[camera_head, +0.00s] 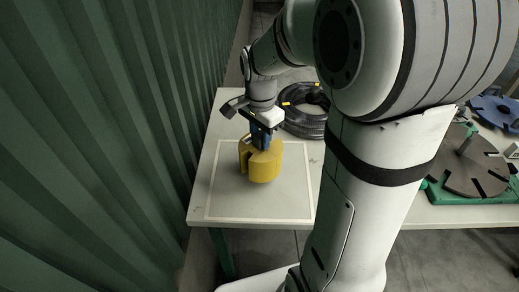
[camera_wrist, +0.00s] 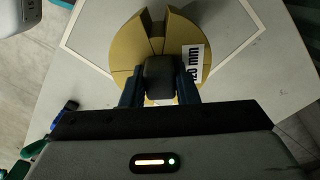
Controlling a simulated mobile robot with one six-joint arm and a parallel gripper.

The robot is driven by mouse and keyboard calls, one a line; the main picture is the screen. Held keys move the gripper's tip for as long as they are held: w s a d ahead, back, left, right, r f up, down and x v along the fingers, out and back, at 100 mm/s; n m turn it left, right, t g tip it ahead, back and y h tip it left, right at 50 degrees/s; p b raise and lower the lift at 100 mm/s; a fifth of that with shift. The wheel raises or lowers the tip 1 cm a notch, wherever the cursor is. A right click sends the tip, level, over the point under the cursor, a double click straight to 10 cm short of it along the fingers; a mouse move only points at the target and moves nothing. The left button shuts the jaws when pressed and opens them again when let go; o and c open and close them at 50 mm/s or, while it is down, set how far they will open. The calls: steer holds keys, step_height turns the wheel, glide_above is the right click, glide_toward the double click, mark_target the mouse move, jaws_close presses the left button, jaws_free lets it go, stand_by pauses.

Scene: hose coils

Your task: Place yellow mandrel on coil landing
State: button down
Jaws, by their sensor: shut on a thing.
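The yellow mandrel (camera_head: 264,166) is a segmented cylinder with a notch. It is upright inside the white outlined square, the coil landing (camera_head: 224,207), on the light table. I cannot tell whether its underside touches the table. My gripper (camera_head: 261,139) reaches down from above and is shut on the mandrel's dark central post. In the wrist view the mandrel (camera_wrist: 140,49) shows a label with "mm" on its right side, and the dark post (camera_wrist: 159,77) sits between my blue fingers. White outline lines of the landing (camera_wrist: 87,63) show around it.
A black hose coil (camera_head: 303,122) with yellow tape lies behind the landing on the table. A round slotted turntable (camera_head: 466,170) on a green base stands at the right, with a blue disc (camera_head: 497,108) behind it. A green corrugated wall (camera_head: 75,130) stands close on the left.

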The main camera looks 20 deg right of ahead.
steer(key=shift+f, duration=2.2)
steer(key=shift+d+f, duration=0.1)
steer(key=shift+f, duration=0.15)
steer(key=c, duration=1.1)
jaws_free()
